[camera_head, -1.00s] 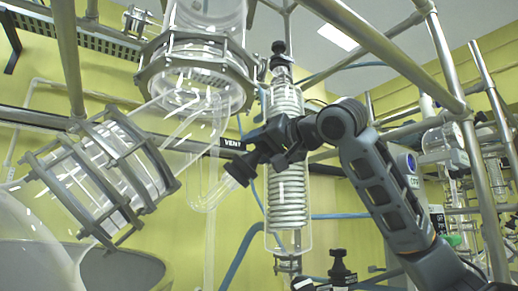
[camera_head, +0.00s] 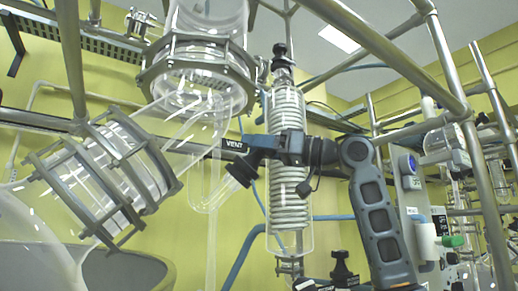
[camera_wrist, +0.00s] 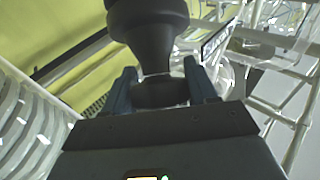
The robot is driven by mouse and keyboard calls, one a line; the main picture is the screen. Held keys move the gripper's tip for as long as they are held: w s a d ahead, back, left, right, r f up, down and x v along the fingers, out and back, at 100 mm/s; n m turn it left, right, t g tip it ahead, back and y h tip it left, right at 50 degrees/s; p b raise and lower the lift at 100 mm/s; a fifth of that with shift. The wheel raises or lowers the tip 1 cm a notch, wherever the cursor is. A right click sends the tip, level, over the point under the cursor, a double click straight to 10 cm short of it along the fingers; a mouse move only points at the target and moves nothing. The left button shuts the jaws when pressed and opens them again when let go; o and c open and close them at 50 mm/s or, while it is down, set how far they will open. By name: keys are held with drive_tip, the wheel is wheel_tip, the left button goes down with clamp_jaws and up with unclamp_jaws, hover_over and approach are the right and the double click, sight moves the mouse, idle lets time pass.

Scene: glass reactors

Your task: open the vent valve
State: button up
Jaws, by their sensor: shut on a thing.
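The vent valve's black knob (camera_head: 240,173) sits beside the VENT label (camera_head: 234,145), left of the coiled glass condenser. My gripper (camera_head: 256,155) reaches in from the right, in front of the condenser, and is shut on this knob. In the wrist view the black, flared knob (camera_wrist: 148,28) stands between the two fingers of my gripper (camera_wrist: 160,88), a finger on each side of its lower part. The valve's inner stem and seat cannot be made out.
The coiled condenser (camera_head: 290,200) is close behind my gripper. Metal frame bars (camera_head: 385,45) cross above my arm. A flanged glass vessel (camera_head: 198,75) and clamped glass joint (camera_head: 105,175) are at left. Another black knob (camera_head: 341,268) is below.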

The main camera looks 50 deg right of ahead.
drive_tip(key=n+g+y, duration=0.1)
drive_tip(key=n+y, duration=0.1)
drive_tip(key=n, duration=0.1)
drive_tip(key=n+g+y, duration=0.3)
drive_tip(key=n+g, duration=0.1)
drive_tip(key=n, duration=0.1)
drive_tip(key=shift+s+a+n+y+p, duration=0.15)
drive_tip(key=shift+a+n+y+p, duration=0.15)
drive_tip(key=shift+y+p, duration=0.1)
drive_tip(key=n+g, duration=0.2)
drive_tip(key=n+g+y+p, duration=0.1)
drive_tip(key=n, duration=0.1)
drive_tip(key=shift+s+a+g+y, duration=0.1)
drive_tip(key=shift+s+g+y, duration=0.1)
drive_tip(key=shift+g+y, duration=0.15)
drive_tip(key=shift+f+n+g+p, duration=0.15)
drive_tip(key=shift+n+g+p, duration=0.25)
drive_tip(key=shift+n+g, duration=0.7)
drive_tip(key=shift+s, duration=0.1)
drive_tip(key=o, duration=1)
drive_tip(key=shift+c, duration=0.2)
